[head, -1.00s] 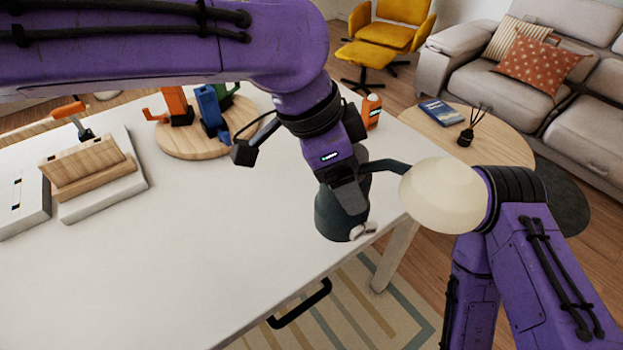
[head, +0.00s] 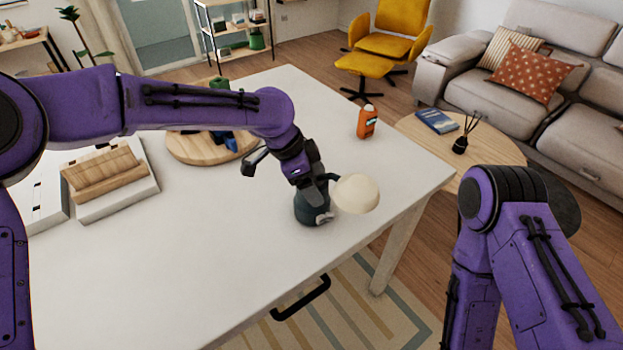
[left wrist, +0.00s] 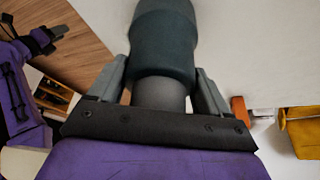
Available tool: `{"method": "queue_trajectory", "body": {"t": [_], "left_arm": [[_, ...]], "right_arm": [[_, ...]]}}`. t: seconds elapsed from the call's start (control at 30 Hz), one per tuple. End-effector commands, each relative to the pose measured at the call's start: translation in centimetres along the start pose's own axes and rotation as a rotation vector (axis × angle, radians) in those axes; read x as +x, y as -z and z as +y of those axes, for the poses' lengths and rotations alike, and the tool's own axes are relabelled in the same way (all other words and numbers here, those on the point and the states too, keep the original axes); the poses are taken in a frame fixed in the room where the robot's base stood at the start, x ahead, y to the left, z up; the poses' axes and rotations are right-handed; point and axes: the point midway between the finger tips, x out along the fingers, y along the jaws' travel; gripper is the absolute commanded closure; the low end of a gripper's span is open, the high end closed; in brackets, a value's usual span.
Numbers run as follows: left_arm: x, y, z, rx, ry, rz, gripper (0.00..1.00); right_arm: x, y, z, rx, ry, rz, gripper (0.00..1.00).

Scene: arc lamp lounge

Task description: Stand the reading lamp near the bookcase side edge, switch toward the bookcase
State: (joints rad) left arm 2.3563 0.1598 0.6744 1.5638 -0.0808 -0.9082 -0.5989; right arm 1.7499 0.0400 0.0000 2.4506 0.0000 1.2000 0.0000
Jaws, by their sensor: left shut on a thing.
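The reading lamp has a dark teal base (head: 309,210) and a cream dome shade (head: 357,194) on a short arm pointing right. It is upright over the right part of the white table (head: 230,250); I cannot tell whether its base touches the top. A small pale switch (head: 325,217) shows low on the base, facing front-right. My left gripper (head: 318,188) is shut on the lamp's stem; the left wrist view shows the grey stem (left wrist: 160,92) between its fingers. My right arm is at the right; its end seems to show in the left wrist view (left wrist: 48,38), too small to read.
An orange bottle (head: 367,121) stands near the table's far right edge. A round wooden board (head: 190,148) with coloured items and a white box with a wooden rest (head: 105,178) are on the left. An open bookcase (head: 235,30) stands beyond the table. The front middle of the table is clear.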

Motion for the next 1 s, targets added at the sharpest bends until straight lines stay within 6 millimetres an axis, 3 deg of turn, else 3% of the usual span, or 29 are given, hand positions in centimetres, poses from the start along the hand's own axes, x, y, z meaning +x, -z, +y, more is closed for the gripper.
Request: {"method": "queue_trajectory", "body": {"t": [0.2, 0.23, 0.27, 0.57, 0.67, 1.0], "left_arm": [[0.1, 0.1, -0.1, 0.0, 0.003, 0.003, 1.0], [0.2, -0.1, 0.0, 0.0, 0.001, 0.001, 0.12], [0.2, -0.1, 0.0, 0.0, 0.001, 0.0, 0.03], [-0.4, 0.0, 0.0, 0.0, 0.002, 0.001, 0.0], [-2.0, 0.0, -0.1, -0.001, 0.005, 0.003, 0.0], [-10.2, 0.0, -0.1, 0.0, 0.004, 0.003, 0.0]], "right_arm": [[0.0, 0.0, 0.0, 0.0, 0.0, 0.001, 0.57], [0.0, 0.0, 0.0, 0.0, 0.0, 0.001, 0.57], [0.0, 0.0, 0.0, 0.0, 0.0, 0.001, 0.57], [0.1, 0.0, 0.0, 0.0, 0.0, 0.001, 0.57], [0.3, -0.1, -0.1, 0.0, 0.0, 0.001, 0.57], [0.8, -0.3, -0.1, 0.0, 0.0, 0.001, 0.57]]}}
